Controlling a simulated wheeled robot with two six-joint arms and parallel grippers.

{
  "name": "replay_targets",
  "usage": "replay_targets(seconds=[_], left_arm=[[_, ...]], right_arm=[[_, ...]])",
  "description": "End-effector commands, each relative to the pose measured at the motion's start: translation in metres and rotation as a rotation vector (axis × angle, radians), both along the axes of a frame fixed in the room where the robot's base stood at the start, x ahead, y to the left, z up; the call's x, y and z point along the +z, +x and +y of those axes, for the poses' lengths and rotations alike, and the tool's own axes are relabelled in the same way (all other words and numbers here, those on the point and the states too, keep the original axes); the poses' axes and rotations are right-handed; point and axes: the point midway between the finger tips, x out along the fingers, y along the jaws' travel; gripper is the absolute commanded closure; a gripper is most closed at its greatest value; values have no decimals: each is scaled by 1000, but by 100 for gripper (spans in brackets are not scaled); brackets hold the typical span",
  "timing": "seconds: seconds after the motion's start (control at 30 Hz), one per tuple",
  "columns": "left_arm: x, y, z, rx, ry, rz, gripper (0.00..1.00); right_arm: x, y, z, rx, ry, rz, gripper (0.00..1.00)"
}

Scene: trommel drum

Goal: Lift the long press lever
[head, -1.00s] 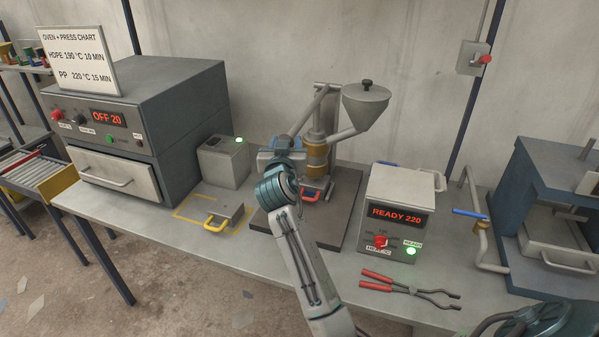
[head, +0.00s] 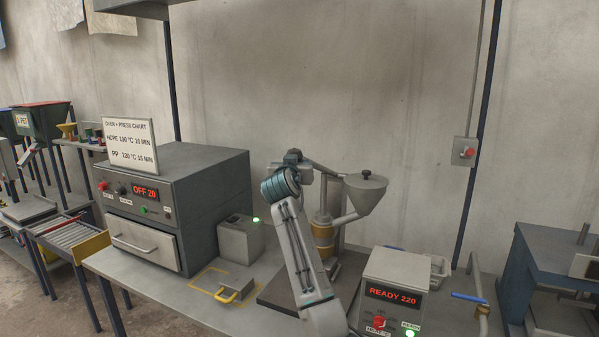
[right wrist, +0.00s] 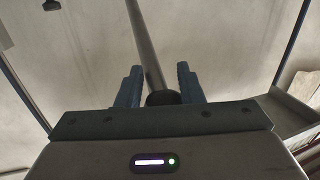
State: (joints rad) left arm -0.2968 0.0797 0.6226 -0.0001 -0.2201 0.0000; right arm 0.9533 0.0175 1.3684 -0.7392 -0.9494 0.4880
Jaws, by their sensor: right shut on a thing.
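The long press lever (head: 327,171) is a grey bar on the press (head: 322,222), which has a brass-coloured barrel and a grey hopper (head: 365,195). The lever runs from the top of the press to the left, sloping gently up towards its outer end. My right gripper (head: 296,158) is at that outer end, mostly hidden behind its own wrist. In the right wrist view my gripper (right wrist: 160,86) has its two blue fingers on either side of the lever rod (right wrist: 146,45), shut on it beside a dark collar. My left gripper is not in view.
An oven (head: 180,200) with a chart sign stands to the left. A small grey box with a green light (head: 240,238) is beside it. A control box reading READY 220 (head: 392,285) stands right of the press. The wall space above the lever is clear.

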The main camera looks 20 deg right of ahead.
Motion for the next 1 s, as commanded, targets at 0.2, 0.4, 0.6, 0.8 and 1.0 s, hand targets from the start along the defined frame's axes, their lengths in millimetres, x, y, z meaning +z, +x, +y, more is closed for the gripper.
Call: replay_targets(seconds=[0.2,0.4,0.6,0.8,1.0], left_arm=[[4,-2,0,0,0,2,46],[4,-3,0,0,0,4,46],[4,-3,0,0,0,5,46],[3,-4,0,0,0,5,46],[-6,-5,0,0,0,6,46]], right_arm=[[35,-1,-2,6,-11,-54,100],[36,-1,-3,5,-12,-55,100],[33,-1,-3,5,-11,-51,36],[29,0,-2,5,-10,-44,36],[24,-9,5,6,-8,-43,36]])
